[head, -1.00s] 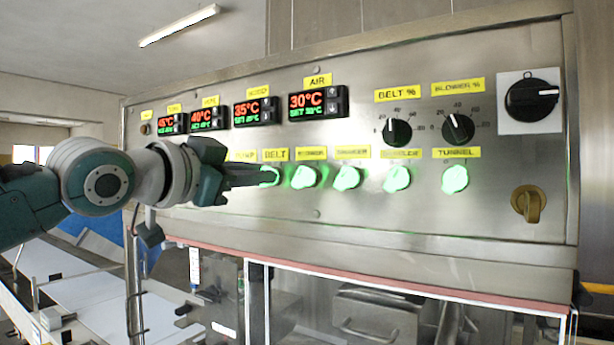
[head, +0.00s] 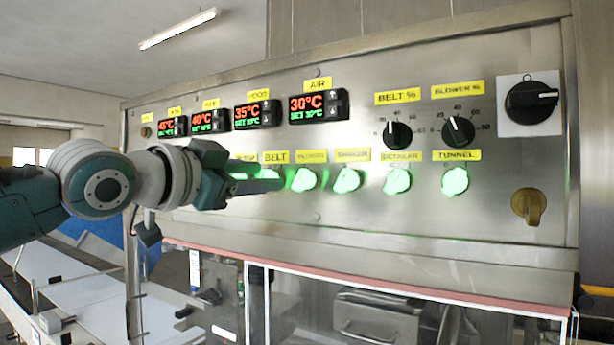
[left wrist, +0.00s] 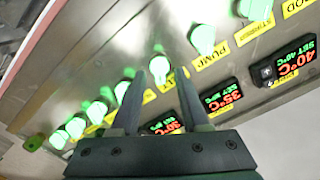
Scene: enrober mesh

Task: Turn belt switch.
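The belt switch (left wrist: 158,67) is a green-lit knob in a row of similar knobs on the steel panel. In the head view my left gripper mostly covers it, and its yellow BELT label (head: 276,157) shows just above. My left gripper (head: 270,178) reaches in from the left with its fingertips at the switch. In the left wrist view the gripper (left wrist: 157,78) is open, with one finger on each side of the knob. I cannot tell whether the fingers touch it. My right gripper is not in view.
More green knobs sit close by, such as the one to the right (head: 304,180) and the pump knob (left wrist: 203,39). Temperature displays (head: 318,106) and black dials (head: 398,134) are above. A yellow-brown rotary switch (head: 527,206) is at far right.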

